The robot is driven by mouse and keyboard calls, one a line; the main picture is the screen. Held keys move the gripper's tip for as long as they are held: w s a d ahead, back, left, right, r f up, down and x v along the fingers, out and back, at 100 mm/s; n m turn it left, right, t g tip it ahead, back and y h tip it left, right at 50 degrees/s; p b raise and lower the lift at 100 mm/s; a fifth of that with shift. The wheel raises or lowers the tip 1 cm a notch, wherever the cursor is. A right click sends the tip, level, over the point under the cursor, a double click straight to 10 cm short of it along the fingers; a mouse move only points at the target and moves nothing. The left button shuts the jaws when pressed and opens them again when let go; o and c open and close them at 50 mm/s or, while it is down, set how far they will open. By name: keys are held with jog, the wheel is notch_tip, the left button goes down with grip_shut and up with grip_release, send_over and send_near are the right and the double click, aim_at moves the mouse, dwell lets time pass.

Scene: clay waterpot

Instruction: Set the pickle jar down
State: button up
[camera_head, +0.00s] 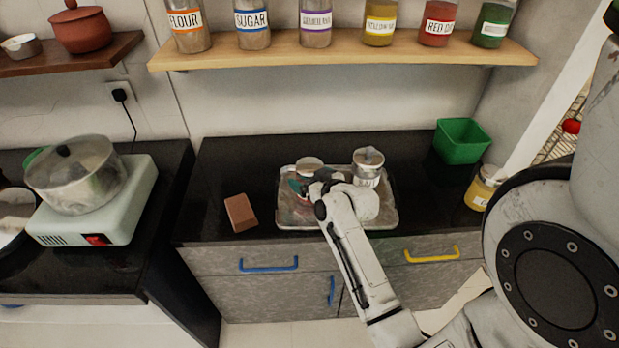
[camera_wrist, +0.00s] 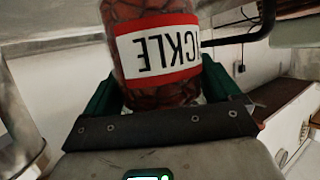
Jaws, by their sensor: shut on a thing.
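The pickle jar (camera_wrist: 158,50) fills the upper middle of the wrist view, with dark red contents and a white label edged in red. My gripper (camera_wrist: 163,88) is shut on it, with a green finger at either side. The label's letters look turned around in that view. In the head view my gripper (camera_head: 312,186) is over the left part of a metal tray (camera_head: 345,222) on the black counter. My arm and wrist mostly hide the jar there. I cannot tell whether its base touches the tray.
A lidded metal container (camera_head: 368,165) stands on the tray's right side. A brick (camera_head: 241,213) lies left of the tray. A green bin (camera_head: 462,141) and a yellow jar (camera_head: 481,190) are at right. A shelf (camera_head: 340,52) of labelled jars hangs above. Bare counter lies around the brick.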

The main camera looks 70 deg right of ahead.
jog(key=o, duration=1.3)
jog(key=shift+f, duration=0.1)
